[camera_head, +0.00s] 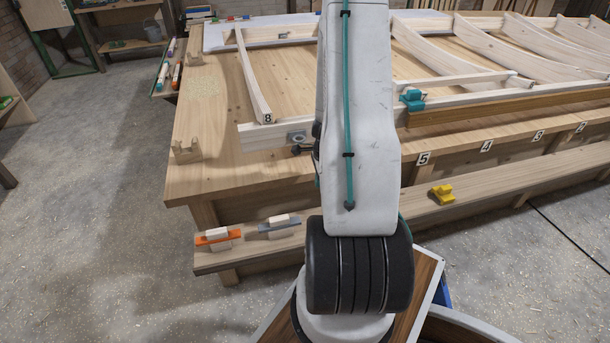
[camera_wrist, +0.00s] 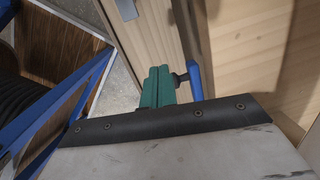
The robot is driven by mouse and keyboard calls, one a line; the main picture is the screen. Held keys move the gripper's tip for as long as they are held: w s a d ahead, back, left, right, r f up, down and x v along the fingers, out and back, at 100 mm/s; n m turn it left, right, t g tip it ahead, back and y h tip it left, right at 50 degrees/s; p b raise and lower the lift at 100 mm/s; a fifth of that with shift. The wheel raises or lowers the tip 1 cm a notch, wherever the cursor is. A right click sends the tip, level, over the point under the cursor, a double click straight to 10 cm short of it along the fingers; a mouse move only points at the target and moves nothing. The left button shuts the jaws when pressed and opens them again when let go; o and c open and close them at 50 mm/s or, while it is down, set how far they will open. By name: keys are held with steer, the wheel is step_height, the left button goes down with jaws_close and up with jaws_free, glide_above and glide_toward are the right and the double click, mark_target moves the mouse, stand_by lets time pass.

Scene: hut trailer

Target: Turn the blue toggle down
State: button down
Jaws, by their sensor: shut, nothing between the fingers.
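In the wrist view, my gripper (camera_wrist: 158,86) shows as two green fingers closed together with nothing between them. The blue toggle (camera_wrist: 194,80) is a slim lever just right of the fingertips, with a dark round piece on its left side. It stands roughly lengthwise in the picture beside the pale wood. A small gap seems to show between fingers and lever; whether they touch lower down I cannot tell. In the head view, my arm covers the gripper and the blue toggle.
A large wooden workbench (camera_head: 225,165) carries curved timber ribs (camera_head: 440,50) and a teal clamp (camera_head: 412,99). A metal fitting (camera_head: 296,137) sits at the frame's near corner. The lower ledge holds a yellow block (camera_head: 442,193) and orange (camera_head: 217,238) and grey (camera_head: 279,225) tools. The floor at left is clear.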

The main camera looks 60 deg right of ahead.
steer(key=w+a+r, duration=0.3)
steer(key=a+r, duration=0.1)
steer(key=a, duration=0.1)
steer(key=shift+w+a+r, duration=0.2)
steer(key=shift+w+r, duration=0.1)
stand_by(0.4)
steer(key=s+a+r+n, duration=0.4)
steer(key=a+r+n, duration=0.5)
steer(key=a+r, duration=0.1)
steer(key=s+a+r+n, duration=0.5)
steer(key=a+r+n, duration=0.4)
steer(key=a+r, duration=0.2)
steer(key=s+a+r+n, duration=0.4)
steer(key=a+r+n, duration=0.5)
steer(key=a+r, duration=0.1)
steer(key=shift+s+a+r, duration=0.15)
steer(key=shift+a+r, duration=0.2)
steer(key=shift+r, duration=0.15)
steer(key=shift+d, duration=0.1)
